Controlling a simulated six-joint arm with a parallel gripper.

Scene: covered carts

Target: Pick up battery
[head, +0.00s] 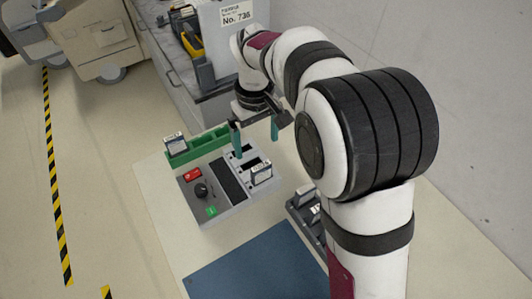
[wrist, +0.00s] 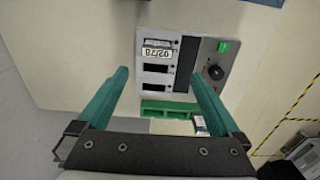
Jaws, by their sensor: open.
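A white-labelled battery (head: 261,173) stands in a slot of the grey charger unit (head: 222,207). In the wrist view this battery (wrist: 157,51) sits in the end slot, and the other two slots look empty. A second battery (head: 176,143) stands at the left end of the green holder (head: 208,144); it also shows in the wrist view (wrist: 200,124), close to the right finger. My gripper (head: 256,143) is open and empty above the unit and the holder. Its teal fingers (wrist: 160,77) are apart, with the slots between them in the picture.
The unit carries a black knob (head: 201,190), a red switch (head: 192,174) and a green button (head: 211,211). A blue mat (head: 255,268) lies in front. A dark tray (head: 304,212) is partly hidden by my arm. A grey counter (head: 172,57) stands behind the table.

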